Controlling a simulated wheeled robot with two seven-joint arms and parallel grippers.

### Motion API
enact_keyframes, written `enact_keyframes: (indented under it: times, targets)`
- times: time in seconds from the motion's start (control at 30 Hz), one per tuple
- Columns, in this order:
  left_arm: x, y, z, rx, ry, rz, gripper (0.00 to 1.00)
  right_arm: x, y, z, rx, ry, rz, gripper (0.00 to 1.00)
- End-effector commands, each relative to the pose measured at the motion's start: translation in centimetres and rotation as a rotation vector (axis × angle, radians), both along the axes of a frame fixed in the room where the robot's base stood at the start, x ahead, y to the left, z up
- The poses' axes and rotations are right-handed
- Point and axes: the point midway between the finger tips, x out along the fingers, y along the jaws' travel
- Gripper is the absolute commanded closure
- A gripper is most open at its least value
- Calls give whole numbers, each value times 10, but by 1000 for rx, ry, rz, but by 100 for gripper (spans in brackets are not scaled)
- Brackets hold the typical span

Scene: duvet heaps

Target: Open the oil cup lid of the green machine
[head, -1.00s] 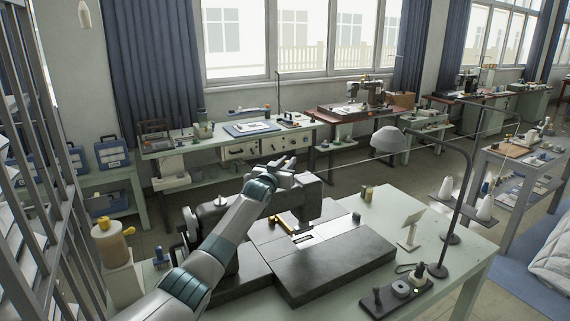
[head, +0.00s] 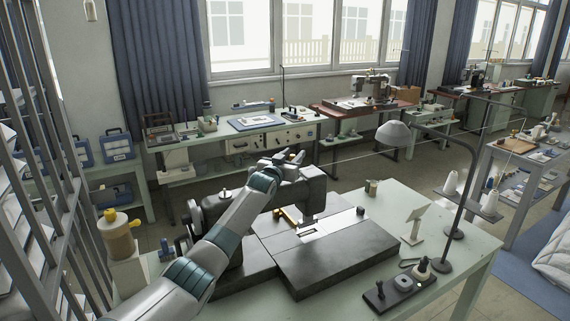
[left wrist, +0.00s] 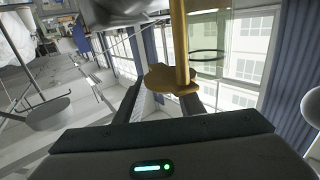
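The dark sewing machine (head: 315,190) stands on a pale green table, its head partly hidden behind my left arm. In the head view my left gripper (head: 292,157) is over the top of the machine head. In the left wrist view the fingers (left wrist: 162,98) are apart, with a gap visible between them. A brass disc on a brass rod (left wrist: 172,78) shows just beyond the fingers and overlaps the right one. I cannot tell whether it touches them or whether it is the oil cup lid. No lid can be made out in the head view. My right gripper is out of view.
A lamp (head: 393,134) on a bent stand is to the right of the machine. A small white stand (head: 413,225) and a dark tray (head: 400,288) are on the table's right. A tan spool (head: 118,236) and a metal rack are at left.

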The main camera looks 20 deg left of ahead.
Motion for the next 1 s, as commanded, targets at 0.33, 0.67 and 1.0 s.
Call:
enact_keyframes:
  times: [0.33,0.67,1.0]
  targets:
    - [-18,-1,-3,0,0,-1,65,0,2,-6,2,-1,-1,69]
    - [-55,-2,-4,2,0,0,65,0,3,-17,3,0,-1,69]
    - [-101,-4,-4,1,-1,-1,65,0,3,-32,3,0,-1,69]
